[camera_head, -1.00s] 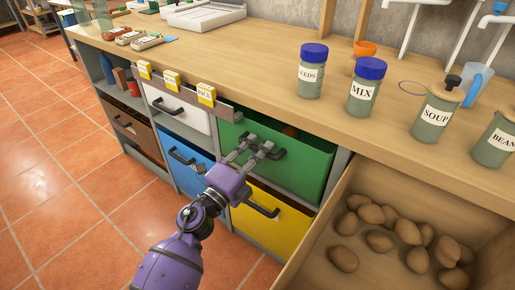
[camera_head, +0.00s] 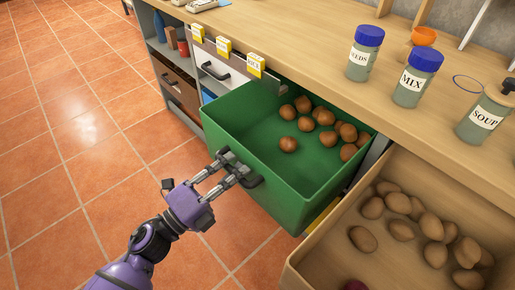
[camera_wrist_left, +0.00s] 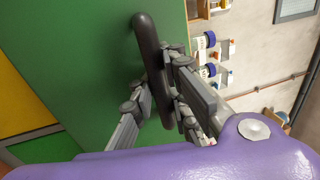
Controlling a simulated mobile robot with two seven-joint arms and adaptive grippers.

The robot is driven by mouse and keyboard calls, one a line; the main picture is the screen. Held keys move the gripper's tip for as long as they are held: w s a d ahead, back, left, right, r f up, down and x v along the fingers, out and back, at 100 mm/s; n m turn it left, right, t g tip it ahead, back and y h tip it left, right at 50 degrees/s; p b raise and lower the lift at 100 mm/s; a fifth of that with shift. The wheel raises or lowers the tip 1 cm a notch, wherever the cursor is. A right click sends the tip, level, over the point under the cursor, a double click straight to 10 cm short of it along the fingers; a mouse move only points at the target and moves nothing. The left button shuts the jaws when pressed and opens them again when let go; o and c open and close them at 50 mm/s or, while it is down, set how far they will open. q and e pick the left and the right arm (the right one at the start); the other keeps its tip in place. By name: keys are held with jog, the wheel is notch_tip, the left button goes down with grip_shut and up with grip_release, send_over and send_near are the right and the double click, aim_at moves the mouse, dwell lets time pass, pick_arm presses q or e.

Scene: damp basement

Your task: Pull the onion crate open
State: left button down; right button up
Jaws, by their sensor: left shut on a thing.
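The green onion crate (camera_head: 268,189) is pulled well out from under the counter in the head view. Several brown onions (camera_head: 322,117) lie inside it, mostly toward the back and right. My left gripper (camera_head: 236,170) is shut on the crate's dark handle (camera_head: 252,181) at its front face. In the left wrist view the fingers (camera_wrist_left: 160,85) close around the dark handle (camera_wrist_left: 150,50) against the green front (camera_wrist_left: 95,60). My right gripper is not in view.
An open wooden drawer (camera_head: 313,250) with several potatoes stands to the right of the crate. Jars labelled SEEDS (camera_head: 364,53), MIX (camera_head: 417,78) and SOUP (camera_head: 485,115) stand on the counter (camera_head: 310,50). The tiled floor (camera_head: 80,120) at left is clear.

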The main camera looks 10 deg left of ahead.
pick_arm(q)
jog(key=r+v, duration=0.2)
jog(key=v, duration=0.8)
jog(key=shift+s+f, duration=0.25)
jog(key=shift+a, duration=0.2)
jog(key=c, duration=2.1)
grip_release()
jog(key=shift+f, duration=0.1)
jog(key=shift+o, duration=0.6)
jog(key=v, duration=1.2)
